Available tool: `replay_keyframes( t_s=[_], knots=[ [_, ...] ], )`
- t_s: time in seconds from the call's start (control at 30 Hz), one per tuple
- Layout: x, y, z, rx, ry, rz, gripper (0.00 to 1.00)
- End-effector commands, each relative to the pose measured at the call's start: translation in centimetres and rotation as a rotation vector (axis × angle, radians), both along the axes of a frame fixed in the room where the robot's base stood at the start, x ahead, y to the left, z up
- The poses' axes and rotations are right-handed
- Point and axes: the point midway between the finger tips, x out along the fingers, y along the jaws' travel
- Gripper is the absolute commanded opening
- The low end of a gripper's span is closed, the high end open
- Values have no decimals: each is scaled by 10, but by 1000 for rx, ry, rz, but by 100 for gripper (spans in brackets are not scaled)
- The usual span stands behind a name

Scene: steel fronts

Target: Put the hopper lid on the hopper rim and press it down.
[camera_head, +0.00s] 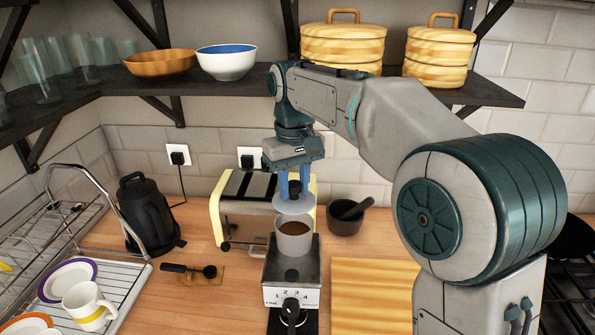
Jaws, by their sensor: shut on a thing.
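The hopper lid (294,207) is a pale, thin disc with a dark knob. My gripper (292,190) points down with blue fingers and is shut on the lid's knob. The lid looks about level and is above the hopper (293,240), an open cup with brown contents visible through its rim. A gap shows between the lid and the near part of the rim. The hopper sits on the grinder (290,297), whose front carries a numbered label. The far part of the hopper rim is hard to make out behind the lid.
A cream toaster (232,207) stands close behind and left of the hopper. A black kettle (146,212) and dish rack (105,270) are left. A shelf (210,85) runs above.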

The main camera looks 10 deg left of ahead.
Motion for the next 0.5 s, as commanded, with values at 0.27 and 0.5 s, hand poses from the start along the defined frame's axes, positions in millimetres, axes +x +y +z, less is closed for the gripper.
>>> replay_keyframes(
  t_s=[0.27,0.5],
  knots=[
    [0,1,0,0,0,1,10],
    [-1,-1,-3,1,3,0,10]
  ],
)
